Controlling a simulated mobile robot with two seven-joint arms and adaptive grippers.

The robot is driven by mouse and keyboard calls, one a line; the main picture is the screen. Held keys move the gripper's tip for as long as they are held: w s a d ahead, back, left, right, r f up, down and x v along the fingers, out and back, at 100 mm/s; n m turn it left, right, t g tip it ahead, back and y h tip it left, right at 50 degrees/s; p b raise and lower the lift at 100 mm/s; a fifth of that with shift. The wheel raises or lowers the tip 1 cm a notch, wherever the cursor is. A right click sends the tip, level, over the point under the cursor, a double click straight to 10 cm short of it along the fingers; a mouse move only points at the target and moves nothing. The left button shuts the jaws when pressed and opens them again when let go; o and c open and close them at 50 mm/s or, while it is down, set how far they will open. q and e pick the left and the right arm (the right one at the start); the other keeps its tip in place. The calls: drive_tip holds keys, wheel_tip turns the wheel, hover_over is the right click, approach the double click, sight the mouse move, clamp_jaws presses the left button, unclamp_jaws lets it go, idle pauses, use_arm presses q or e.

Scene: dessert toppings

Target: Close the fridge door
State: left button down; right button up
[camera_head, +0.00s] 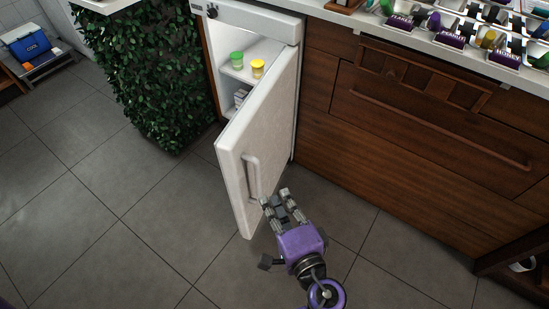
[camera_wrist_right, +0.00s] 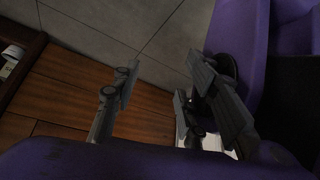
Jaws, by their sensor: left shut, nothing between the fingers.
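The white fridge (camera_head: 255,18) stands at the end of the wooden counter. Its door (camera_head: 262,130) is hinged on the right and swung open toward the floor in front. A vertical handle (camera_head: 252,178) is on the door's outer face, near its free edge. My left gripper (camera_head: 276,199) is shut and empty beside the lower outer face of the door, just below the handle; I cannot tell if it touches the door. My right gripper (camera_wrist_right: 160,78) shows in its wrist view with its fingers wide apart and nothing between them.
Inside the fridge, a green-lidded jar (camera_head: 236,60) and a yellow-lidded jar (camera_head: 257,68) stand on a shelf. A leafy hedge (camera_head: 145,75) is left of the fridge. Wooden drawers (camera_head: 420,120) run to the right. The tiled floor (camera_head: 120,220) around the door is clear.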

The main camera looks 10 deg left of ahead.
use_arm(q)
wheel_tip(320, 180, up, 6)
drive_tip(key=d+t+y, duration=0.1)
drive_tip(key=d, duration=0.2)
drive_tip(key=s+a+x, duration=0.1)
drive_tip(key=a+x, duration=0.1)
drive_tip(key=x, duration=1.1)
drive_tip(key=shift+s+r, duration=0.25)
drive_tip(key=shift+r, duration=0.2)
use_arm(e)
drive_tip(key=shift+s+d+r, duration=0.25)
drive_tip(key=shift+s+r, duration=0.3)
drive_tip(key=shift+s, duration=0.25)
use_arm(q)
drive_tip(key=shift+a+t, duration=0.25)
drive_tip(key=shift+t, duration=0.05)
